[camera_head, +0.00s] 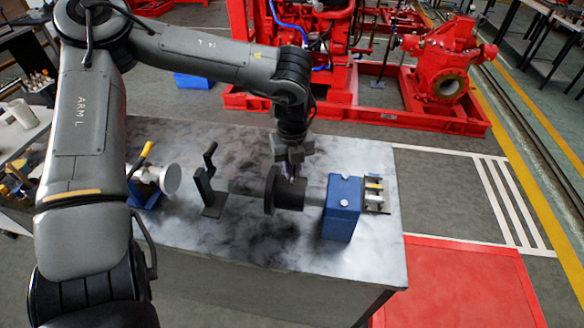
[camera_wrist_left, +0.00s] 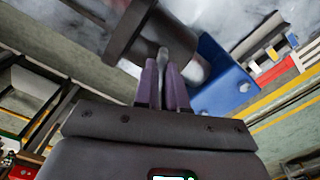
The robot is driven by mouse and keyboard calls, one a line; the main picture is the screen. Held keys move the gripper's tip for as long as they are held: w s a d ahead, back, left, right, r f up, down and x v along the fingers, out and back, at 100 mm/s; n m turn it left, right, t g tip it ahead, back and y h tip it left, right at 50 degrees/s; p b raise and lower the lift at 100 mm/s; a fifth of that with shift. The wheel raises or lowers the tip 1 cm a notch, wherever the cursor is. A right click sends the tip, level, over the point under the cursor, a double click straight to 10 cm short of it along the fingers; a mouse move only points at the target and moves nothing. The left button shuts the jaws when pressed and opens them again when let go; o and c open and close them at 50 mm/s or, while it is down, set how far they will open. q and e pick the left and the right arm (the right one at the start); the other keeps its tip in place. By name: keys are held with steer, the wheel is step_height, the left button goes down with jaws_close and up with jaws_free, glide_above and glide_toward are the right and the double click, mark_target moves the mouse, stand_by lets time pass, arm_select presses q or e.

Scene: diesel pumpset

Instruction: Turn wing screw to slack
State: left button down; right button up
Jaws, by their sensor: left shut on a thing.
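My left gripper (camera_head: 291,176) points down at the dark flanged coupling (camera_head: 288,196) on the workbench. In the left wrist view, the two purple fingers of this gripper (camera_wrist_left: 164,80) are closed around a small grey piece (camera_wrist_left: 163,54), which I take to be the wing screw. The piece stands at the coupling's cylinder (camera_wrist_left: 188,66), beside the dark flange. Its lower part is hidden between the fingers. In the head view the gripper hides the screw. My right gripper is not in view.
A blue block (camera_head: 341,208) carries the shaft right of the coupling, with a small rack (camera_head: 376,194) beside it. A black bracket (camera_head: 211,193) and a blue-based device with a round silver face (camera_head: 170,180) stand left. The bench front (camera_head: 250,250) is clear. Red pump machinery (camera_head: 440,75) stands behind.

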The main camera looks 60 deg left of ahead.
arm_select(q)
steer(key=n, duration=0.4)
steer(key=shift+r+n+b, duration=0.1)
steer(key=shift+n+b, duration=0.35)
steer(key=shift+n, duration=1.75)
steer(key=c, duration=1.2)
jaws_free()
step_height(320, 180, up, 11)
steer(key=p, duration=0.1)
steer(key=shift+p, duration=0.35)
